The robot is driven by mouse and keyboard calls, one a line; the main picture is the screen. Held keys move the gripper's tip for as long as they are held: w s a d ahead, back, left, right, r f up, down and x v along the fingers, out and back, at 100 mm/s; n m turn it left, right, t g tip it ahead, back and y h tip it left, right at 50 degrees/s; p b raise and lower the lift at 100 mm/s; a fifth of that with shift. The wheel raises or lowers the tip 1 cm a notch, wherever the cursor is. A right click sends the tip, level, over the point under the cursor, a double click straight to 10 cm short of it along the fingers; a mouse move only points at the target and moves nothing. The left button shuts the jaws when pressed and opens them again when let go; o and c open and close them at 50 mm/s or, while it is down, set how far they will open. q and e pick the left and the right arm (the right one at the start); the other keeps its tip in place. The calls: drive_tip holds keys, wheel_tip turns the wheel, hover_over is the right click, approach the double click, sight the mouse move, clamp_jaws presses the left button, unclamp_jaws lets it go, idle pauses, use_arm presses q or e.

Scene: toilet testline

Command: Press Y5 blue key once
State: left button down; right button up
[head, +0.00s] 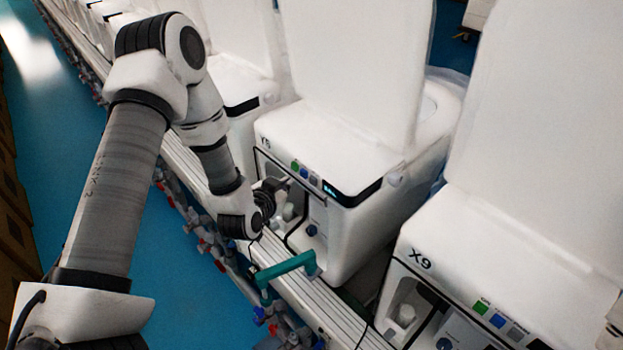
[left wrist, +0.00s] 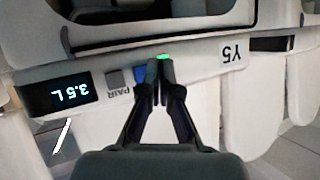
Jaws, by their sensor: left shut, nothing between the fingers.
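The Y5 unit (head: 330,150) is a white toilet with a black display and a row of green, blue and grey keys. Its blue key (head: 304,172) is the middle one. In the left wrist view the panel is upside down; the blue key (left wrist: 140,77) is partly covered by a finger, between the grey key (left wrist: 115,79) and the green key (left wrist: 162,56). My left gripper (left wrist: 160,70) is shut and empty, its tips over the green and blue keys; contact cannot be told. In the head view it (head: 281,186) is at Y5's front. My right gripper is not in view.
The Y5 display (left wrist: 70,92) reads 3.5 L. A similar X9 unit (head: 500,270) with its own keys stands at right. A teal handle (head: 287,266) is below Y5 on the white rail. More white units line the back left; blue floor is at left.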

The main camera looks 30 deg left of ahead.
use_arm(q)
drive_tip(key=s, duration=0.1)
drive_tip(key=s+a, duration=0.1)
drive_tip(key=s+p, duration=0.1)
drive_tip(key=shift+s+a, duration=0.15)
drive_tip(key=shift+a, duration=0.1)
drive_tip(key=shift+d, duration=0.15)
idle(0.5)
